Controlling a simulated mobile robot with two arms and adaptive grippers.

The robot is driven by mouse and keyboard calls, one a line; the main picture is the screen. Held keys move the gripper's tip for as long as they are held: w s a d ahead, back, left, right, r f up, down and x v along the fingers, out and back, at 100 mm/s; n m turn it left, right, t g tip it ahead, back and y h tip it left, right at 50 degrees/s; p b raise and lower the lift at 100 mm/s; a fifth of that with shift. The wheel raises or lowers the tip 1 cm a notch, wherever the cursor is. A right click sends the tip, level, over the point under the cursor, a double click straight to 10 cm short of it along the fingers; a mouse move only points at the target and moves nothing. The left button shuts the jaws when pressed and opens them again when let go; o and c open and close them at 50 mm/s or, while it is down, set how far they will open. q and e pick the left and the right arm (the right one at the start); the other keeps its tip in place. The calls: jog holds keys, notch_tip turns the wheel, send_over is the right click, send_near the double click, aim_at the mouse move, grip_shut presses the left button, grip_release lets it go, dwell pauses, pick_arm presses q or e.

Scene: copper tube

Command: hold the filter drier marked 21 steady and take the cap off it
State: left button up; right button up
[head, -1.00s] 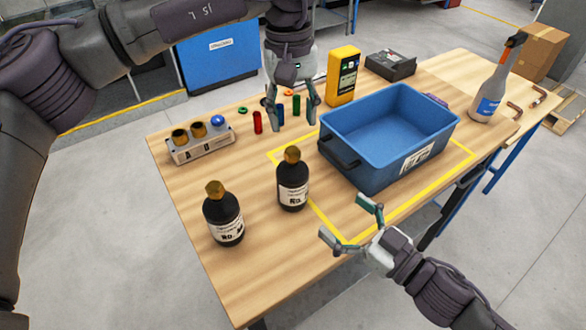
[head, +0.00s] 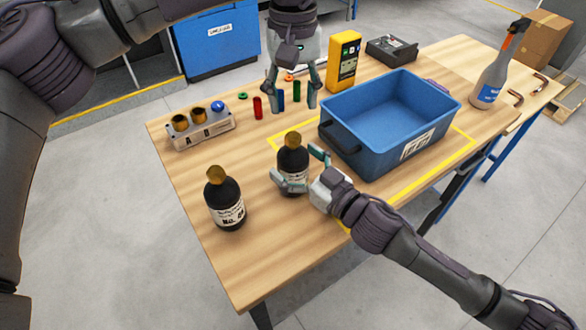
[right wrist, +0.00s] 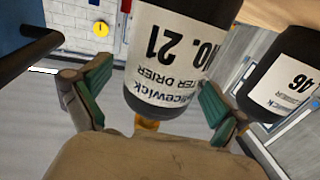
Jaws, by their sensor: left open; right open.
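The filter drier marked 21 (right wrist: 165,60) is a dark bottle with a white label, upside down in the right wrist view. In the head view it (head: 292,160) stands upright on the table with a brass cap (head: 292,139). My right gripper (head: 304,170) is open, with its fingers on either side of the bottle's body; I cannot tell whether they touch it. My left gripper (head: 291,98) is open and empty, pointing down behind the bottle near small coloured cylinders. A second capped bottle, marked 46 (right wrist: 285,80), stands to the left in the head view (head: 224,205).
A blue bin (head: 400,150) stands right of the bottle, inside yellow tape. A holder (head: 203,135) with brass caps sits at the left edge. A yellow meter (head: 342,62), a black box (head: 391,48) and a spray bottle (head: 492,80) are farther back.

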aim_at(293, 135)
jog(key=shift+w+a, duration=0.2)
grip_shut()
pick_arm(q)
jog(key=m, duration=0.4)
jog(key=shift+s+m, duration=0.1)
jog(key=shift+m, duration=0.2)
jog(key=m, duration=0.4)
jog(key=shift+f, duration=4)
